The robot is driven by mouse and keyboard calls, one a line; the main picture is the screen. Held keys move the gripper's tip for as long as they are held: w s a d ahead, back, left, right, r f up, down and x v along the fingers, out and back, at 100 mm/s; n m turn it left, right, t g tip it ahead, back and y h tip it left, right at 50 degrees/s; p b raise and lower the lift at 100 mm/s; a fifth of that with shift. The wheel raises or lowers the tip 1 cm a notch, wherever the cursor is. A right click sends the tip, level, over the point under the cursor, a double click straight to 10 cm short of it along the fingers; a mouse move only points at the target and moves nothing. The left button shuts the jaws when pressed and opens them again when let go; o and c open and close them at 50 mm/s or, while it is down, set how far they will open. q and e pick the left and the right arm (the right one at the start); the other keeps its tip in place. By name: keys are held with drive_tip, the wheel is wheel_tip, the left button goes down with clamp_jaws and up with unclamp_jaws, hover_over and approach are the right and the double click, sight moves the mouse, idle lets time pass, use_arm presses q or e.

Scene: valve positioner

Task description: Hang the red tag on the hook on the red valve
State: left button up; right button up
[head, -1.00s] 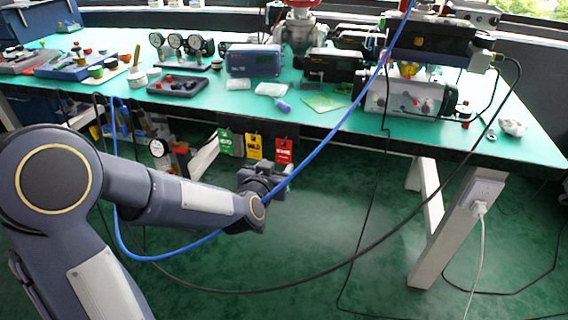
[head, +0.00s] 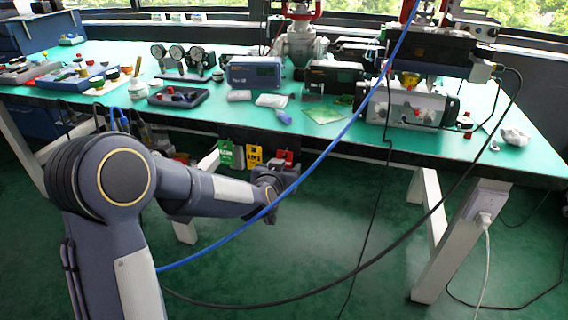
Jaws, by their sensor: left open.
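The red tag (head: 285,157) hangs at the front edge of the bench, rightmost in a row with a yellow tag (head: 254,156) and a green tag (head: 227,154). My left gripper (head: 287,172) is open, right by the lower part of the red tag and partly covering it. I cannot tell whether they touch. The red valve (head: 302,12) stands at the back of the bench, its red top cut by the picture's upper edge. I cannot make out its hook. My right gripper is not in view.
A blue hose (head: 345,128) runs diagonally in front of the bench and past my left wrist. A blue box (head: 255,72), a black device (head: 334,77) and a large actuator (head: 427,52) stand on the green bench top (head: 345,143). Gauges stand at left.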

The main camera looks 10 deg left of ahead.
use_arm(q)
drive_tip(key=c, duration=0.7)
drive_tip(key=shift+r, duration=0.1)
drive_tip(key=shift+r, duration=0.1)
drive_tip(key=shift+r+p, duration=0.35)
drive_tip(key=shift+p, duration=0.15)
drive_tip(key=shift+s, duration=0.1)
drive_tip(key=shift+s+a+r, duration=0.1)
drive_tip(key=shift+s, duration=2.3)
